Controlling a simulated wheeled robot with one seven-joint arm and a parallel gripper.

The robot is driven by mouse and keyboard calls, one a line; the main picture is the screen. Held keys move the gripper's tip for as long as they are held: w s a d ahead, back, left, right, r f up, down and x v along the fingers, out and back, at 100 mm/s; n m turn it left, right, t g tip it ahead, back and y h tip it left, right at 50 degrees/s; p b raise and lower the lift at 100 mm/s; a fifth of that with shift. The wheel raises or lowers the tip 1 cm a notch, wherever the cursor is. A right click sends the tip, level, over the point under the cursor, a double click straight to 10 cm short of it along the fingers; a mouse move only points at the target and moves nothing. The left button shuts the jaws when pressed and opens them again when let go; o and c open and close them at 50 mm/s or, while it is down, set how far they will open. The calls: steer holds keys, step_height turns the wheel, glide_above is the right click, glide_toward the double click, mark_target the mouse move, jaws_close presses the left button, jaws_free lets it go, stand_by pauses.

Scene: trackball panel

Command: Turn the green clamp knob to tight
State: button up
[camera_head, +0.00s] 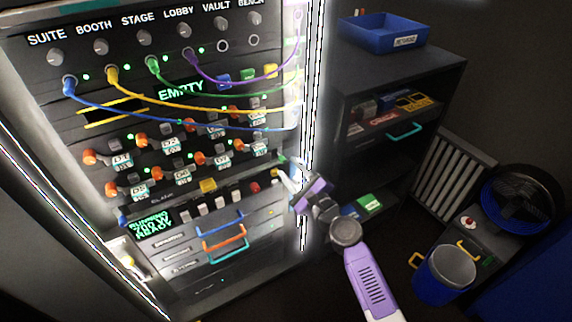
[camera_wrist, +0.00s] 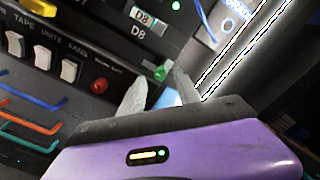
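A small green knob (camera_wrist: 162,72) shows in the wrist view near the panel's right edge, right of a red button (camera_wrist: 99,85). I take it for the clamp knob; its lower part and any tight mark cannot be made out. In the head view it is a small green spot (camera_head: 282,158). My gripper (camera_wrist: 159,80) is open, its two pale fingers apart, with the knob showing between and just beyond the tips. I cannot tell whether they touch it. A pale blue piece (camera_wrist: 168,98) shows between the fingers. My gripper is also at the panel's right side in the head view (camera_head: 287,170).
Blue, yellow, green and purple cables (camera_head: 200,108) cross the panel above. A bright vertical edge strip (camera_head: 310,110) runs close right of my gripper. Drawers with coloured handles (camera_head: 222,232) lie below. A dark shelf unit (camera_head: 400,75) stands to the right.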

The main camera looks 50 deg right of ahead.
steer(key=shift+v, duration=2.2)
steer(key=s+a+r+n+g+y+p, duration=0.1)
steer(key=s+a+r+n, duration=0.2)
steer(key=s+a+n, duration=0.4)
steer(key=s+a+r+n+y+p, duration=0.1)
steer(key=s+a+r+n+y, duration=0.1)
steer(key=s+a+n, duration=0.6)
steer(key=s+a+r+n+g+y+p, duration=0.1)
steer(key=s+a+r+n, duration=0.3)
steer(key=s+a+n, duration=0.4)
steer(key=shift+s+a+r+n+g+y+p, duration=0.3)
steer(key=shift+s+n+y+p, duration=0.15)
steer(key=shift+s+n, duration=3.85)
steer(key=shift+s+m, duration=0.6)
